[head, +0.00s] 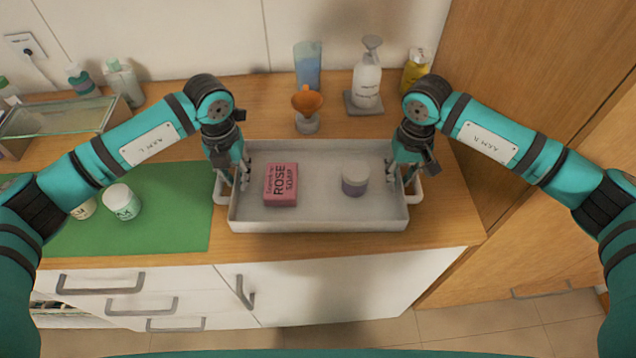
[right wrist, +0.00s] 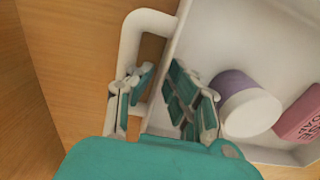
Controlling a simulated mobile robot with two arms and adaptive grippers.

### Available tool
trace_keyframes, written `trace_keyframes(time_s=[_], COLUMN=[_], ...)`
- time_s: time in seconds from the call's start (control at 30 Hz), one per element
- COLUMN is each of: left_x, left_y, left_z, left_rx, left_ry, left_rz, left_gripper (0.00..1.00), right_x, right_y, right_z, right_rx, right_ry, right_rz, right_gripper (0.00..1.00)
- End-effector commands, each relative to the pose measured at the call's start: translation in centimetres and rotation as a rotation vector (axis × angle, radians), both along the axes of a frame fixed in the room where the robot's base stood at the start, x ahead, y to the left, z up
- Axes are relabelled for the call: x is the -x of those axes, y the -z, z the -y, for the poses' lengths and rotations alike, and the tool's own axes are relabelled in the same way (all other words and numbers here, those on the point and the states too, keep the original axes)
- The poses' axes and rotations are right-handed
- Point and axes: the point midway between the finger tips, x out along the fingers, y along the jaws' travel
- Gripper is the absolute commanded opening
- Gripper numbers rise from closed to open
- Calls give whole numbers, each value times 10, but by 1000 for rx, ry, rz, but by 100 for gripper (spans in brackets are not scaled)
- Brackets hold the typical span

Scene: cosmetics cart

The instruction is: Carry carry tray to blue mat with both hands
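The carry tray (head: 318,226) is grey-white and shallow, with white loop handles at its left and right ends, and stands on the wooden counter. It holds a pink rose soap box (head: 281,185) and a jar with a purple lower part (head: 355,180). My left gripper (head: 235,178) is at the left handle, fingers apart. My right gripper (head: 403,176) is at the right handle (right wrist: 131,45); in the right wrist view its fingers (right wrist: 160,105) are spread, one over the handle, one inside the tray. No blue mat shows; the mat in view is green.
The green mat (head: 170,225) lies left of the tray with white jars (head: 122,202) on it. A glass-topped stand (head: 55,118) is at back left. Behind the tray are an orange funnel (head: 307,101), a pump bottle (head: 367,75) and other bottles. A wooden panel (head: 530,70) rises at right.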

Motion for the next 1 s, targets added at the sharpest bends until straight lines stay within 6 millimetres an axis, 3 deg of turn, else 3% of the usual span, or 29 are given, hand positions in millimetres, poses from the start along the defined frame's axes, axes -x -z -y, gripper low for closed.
trace_keyframes(time_s=[0.07, 0.17, 0.77, 1.0], left_x=[0, 0, 0, 0], left_y=[0, 0, -2, -13], left_z=[0, 0, 0, 0], left_rx=[0, 0, 1, 0], left_ry=[0, 0, 0, 0], left_rz=[0, -1, 1, 1], left_gripper=[13, 0, 0, 0], right_x=[0, 0, 0, -1], right_y=[0, 0, -2, -14], right_z=[0, 0, 0, 0], right_rx=[0, 0, 0, 0], right_ry=[0, 0, 1, 1], right_rz=[0, 0, 1, 1], right_gripper=[13, 0, 0, 0])
